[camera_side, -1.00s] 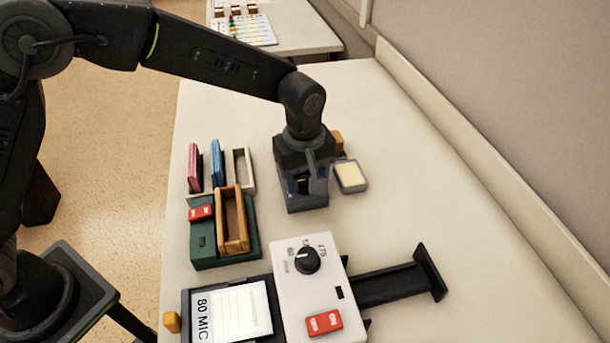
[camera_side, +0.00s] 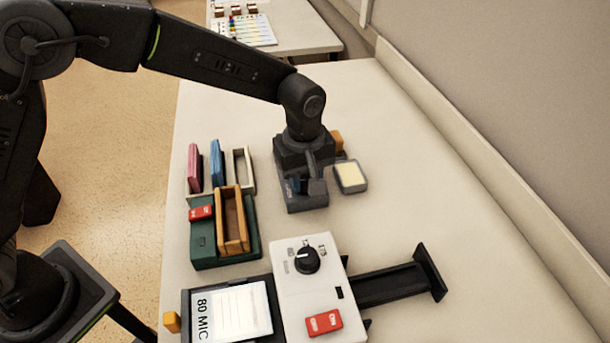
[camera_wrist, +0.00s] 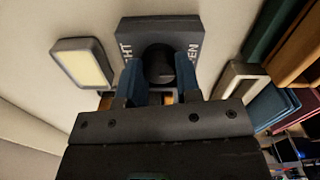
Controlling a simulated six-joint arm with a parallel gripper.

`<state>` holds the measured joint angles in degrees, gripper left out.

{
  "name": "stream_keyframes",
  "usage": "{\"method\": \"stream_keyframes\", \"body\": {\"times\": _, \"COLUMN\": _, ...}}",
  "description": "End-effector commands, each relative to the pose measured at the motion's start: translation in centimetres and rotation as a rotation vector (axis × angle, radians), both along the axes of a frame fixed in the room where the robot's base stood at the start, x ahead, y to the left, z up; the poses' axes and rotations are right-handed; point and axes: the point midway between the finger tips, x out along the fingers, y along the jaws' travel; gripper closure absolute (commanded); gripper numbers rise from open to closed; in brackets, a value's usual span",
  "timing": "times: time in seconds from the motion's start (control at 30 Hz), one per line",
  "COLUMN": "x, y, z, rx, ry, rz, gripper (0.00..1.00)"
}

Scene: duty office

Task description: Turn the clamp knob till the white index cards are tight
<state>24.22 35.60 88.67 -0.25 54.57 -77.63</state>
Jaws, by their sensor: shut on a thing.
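The clamp is a dark grey block (camera_side: 306,204) under my gripper in the side view; its face (camera_wrist: 139,27) shows lettering ending in "HT" and "EN" in the wrist view. The round black clamp knob (camera_wrist: 158,62) sits between the blue fingers of my gripper (camera_wrist: 160,82), which is shut on it. In the side view my gripper (camera_side: 305,186) points down over the block and covers the knob. I cannot make out the white index cards in the clamp; the gripper and block hide that part.
A grey tray with a cream pad (camera_side: 351,176) lies close right of the clamp. Left stand a pale rack (camera_side: 243,170) with pink and blue items and a green box (camera_side: 205,249). A white control unit (camera_side: 308,292) is in front. The table's right side is clear.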

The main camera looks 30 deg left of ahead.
Motion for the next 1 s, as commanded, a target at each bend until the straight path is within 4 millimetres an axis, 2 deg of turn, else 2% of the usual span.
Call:
{"method": "stream_keyframes", "body": {"times": 0.27, "x": -0.02, "y": -0.01, "z": 0.04, "rx": 0.000, "ry": 0.000, "rz": -0.114, "gripper": 0.92}}
{"method": "stream_keyframes", "body": {"times": 0.7, "x": -0.03, "y": -0.01, "z": 0.04, "rx": -0.001, "ry": 0.001, "rz": -0.416, "gripper": 0.92}}
{"method": "stream_keyframes", "body": {"times": 1.0, "x": -0.05, "y": -0.02, "z": 0.04, "rx": -0.001, "ry": 0.002, "rz": -0.529, "gripper": 0.92}}
